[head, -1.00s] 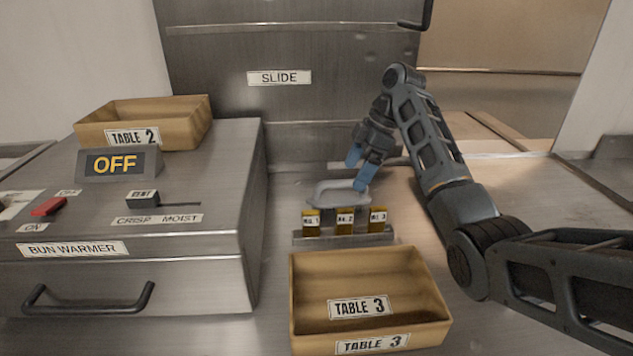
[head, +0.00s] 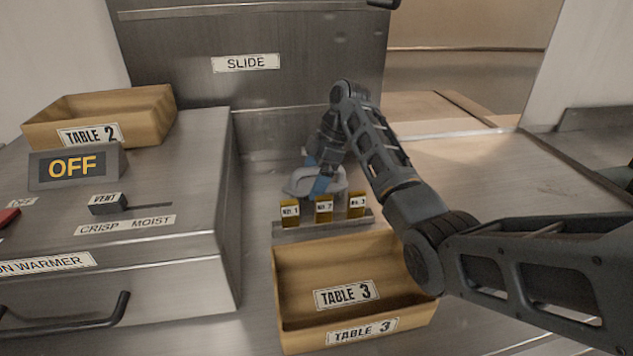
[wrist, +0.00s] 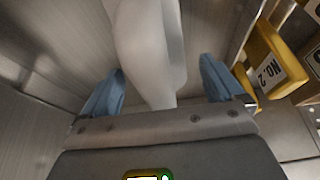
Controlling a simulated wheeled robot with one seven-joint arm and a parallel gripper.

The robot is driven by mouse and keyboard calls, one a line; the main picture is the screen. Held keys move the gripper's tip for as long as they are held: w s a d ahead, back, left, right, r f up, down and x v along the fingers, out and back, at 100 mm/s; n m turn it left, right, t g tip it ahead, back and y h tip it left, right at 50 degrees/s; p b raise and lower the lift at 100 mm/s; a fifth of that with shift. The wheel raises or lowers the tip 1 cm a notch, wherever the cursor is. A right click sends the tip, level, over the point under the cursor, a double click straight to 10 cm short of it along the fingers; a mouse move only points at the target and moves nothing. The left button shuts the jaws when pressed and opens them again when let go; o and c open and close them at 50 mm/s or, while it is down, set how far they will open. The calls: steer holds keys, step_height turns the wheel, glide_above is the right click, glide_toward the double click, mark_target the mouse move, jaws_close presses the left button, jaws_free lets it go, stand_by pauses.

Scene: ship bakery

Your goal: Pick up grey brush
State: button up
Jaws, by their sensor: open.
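The pale grey brush (head: 298,184) lies on the steel counter behind the row of numbered tags, partly hidden by my gripper in the head view. My gripper (head: 316,175) is open with its blue fingers down at the brush. In the wrist view, the brush (wrist: 148,45) runs lengthwise between the two blue fingers of my gripper (wrist: 162,88). Whether a fingertip touches the brush is hard to tell.
A rack with yellow tags No. 1 (head: 290,212), No. 2 (head: 323,210) and No. 3 (head: 356,204) stands just in front. The Table 3 box (head: 345,337) is nearer. The bun warmer (head: 185,240) is left, carrying the Table 2 box (head: 150,108). Counter at right is clear.

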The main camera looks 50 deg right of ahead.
mark_target(311, 168)
steer(key=c, duration=1.2)
steer(key=shift+r, duration=0.15)
steer(key=shift+r, duration=0.65)
step_height(311, 168, up, 3)
steer(key=shift+f+b, duration=0.15)
steer(key=shift+b, duration=0.4)
steer(key=s+d+r, duration=0.2)
steer(key=d+r, duration=0.4)
steer(key=d, duration=0.5)
steer(key=shift+d+r, duration=0.3)
steer(key=shift+r, duration=0.1)
